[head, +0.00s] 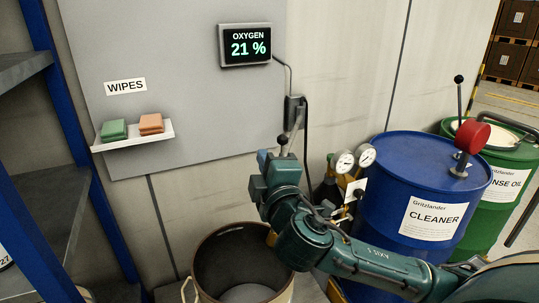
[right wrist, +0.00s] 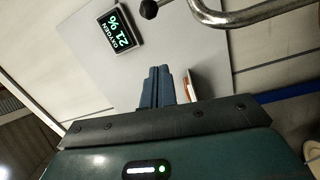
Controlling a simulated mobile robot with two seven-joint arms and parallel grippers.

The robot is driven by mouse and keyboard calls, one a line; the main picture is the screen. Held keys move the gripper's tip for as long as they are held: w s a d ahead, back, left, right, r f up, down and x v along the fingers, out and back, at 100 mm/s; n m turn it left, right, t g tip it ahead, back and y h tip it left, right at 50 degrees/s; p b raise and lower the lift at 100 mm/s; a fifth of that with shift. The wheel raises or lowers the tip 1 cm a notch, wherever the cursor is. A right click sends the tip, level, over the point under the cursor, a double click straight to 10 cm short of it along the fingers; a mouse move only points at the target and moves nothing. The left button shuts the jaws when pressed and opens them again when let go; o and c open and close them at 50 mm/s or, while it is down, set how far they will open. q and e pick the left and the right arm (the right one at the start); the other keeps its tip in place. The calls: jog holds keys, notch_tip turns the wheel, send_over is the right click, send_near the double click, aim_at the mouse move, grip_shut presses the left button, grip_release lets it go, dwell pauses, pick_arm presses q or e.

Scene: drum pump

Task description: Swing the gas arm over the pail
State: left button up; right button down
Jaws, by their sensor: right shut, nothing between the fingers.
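The pail (head: 208,258) stands open on the floor at the bottom middle of the head view; my right arm hides part of its right side. My right gripper (head: 262,160) is above the pail's far right side, shut and empty. In the right wrist view its blue fingers (right wrist: 157,88) are together. The gas arm, a grey metal tube (head: 298,118) with a black knob (head: 283,140), shows just behind the gripper, mostly hidden by it. In the right wrist view the bent tube (right wrist: 235,17) and knob (right wrist: 149,9) are apart from the fingers. My left gripper is out of view.
A blue cleaner drum (head: 385,190) with gauges (head: 345,162) beside it stands to the right, a green drum (head: 505,190) behind it. The wall carries an oxygen display (head: 246,45) and a wipes shelf (head: 132,139). A blue-framed rack (head: 75,120) is at left.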

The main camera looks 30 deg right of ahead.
pick_arm(q)
jog(key=p, duration=0.1)
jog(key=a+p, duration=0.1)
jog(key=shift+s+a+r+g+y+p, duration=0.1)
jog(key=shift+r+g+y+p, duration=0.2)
jog(key=shift+p, duration=0.05)
pick_arm(e)
jog(key=w+d, duration=0.5)
jog(key=w, duration=0.1)
jog(key=shift+f, duration=0.15)
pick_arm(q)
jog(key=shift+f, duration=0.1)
pick_arm(e)
jog(key=shift+d, duration=0.1)
